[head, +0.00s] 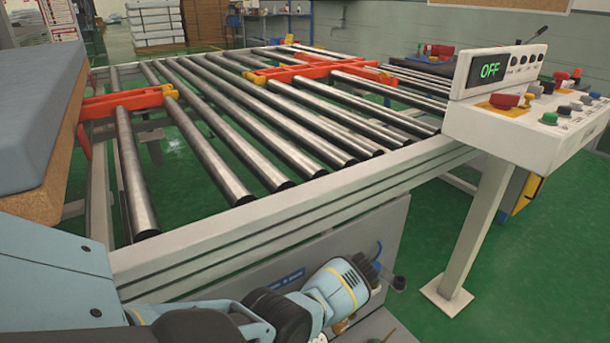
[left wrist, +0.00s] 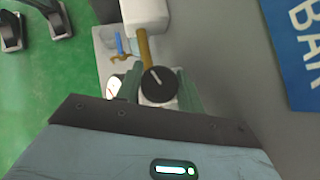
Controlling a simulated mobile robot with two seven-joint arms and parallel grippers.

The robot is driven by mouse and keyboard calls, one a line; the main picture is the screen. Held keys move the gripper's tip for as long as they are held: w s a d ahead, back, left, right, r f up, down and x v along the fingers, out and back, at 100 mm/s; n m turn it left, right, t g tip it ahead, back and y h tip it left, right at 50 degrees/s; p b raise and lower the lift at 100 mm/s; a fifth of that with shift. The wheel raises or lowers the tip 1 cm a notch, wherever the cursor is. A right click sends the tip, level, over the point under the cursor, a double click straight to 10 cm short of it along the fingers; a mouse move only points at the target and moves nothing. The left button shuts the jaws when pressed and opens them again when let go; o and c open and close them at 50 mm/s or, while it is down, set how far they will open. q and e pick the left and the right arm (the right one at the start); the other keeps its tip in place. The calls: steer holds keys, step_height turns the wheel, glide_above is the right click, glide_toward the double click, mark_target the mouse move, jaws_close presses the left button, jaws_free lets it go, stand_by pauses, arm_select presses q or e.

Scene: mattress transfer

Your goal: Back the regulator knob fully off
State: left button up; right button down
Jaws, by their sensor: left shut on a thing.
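The regulator knob (left wrist: 156,86) is round and black with a white pointer line, seen in the left wrist view. The line points up and slightly left. My left gripper (left wrist: 160,91) has one greenish finger on each side of the knob and is shut on it. In the head view my left arm's pale blue wrist (head: 340,287) is low in front of the conveyor frame, and the knob cannot be made out there. My right gripper is in neither view.
In the wrist view a white round gauge (left wrist: 113,87) is left of the knob. A brass pipe (left wrist: 143,47) and blue valve handle (left wrist: 119,44) lie beyond. In the head view the roller conveyor (head: 230,95) fills the middle; the control panel's display (head: 490,70) reads OFF.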

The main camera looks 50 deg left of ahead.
arm_select(q)
steer(key=shift+n+h, duration=0.3)
steer(key=shift+n, duration=0.1)
steer(key=o, duration=0.6)
steer(key=shift+f, duration=0.1)
steer(key=o, duration=0.4)
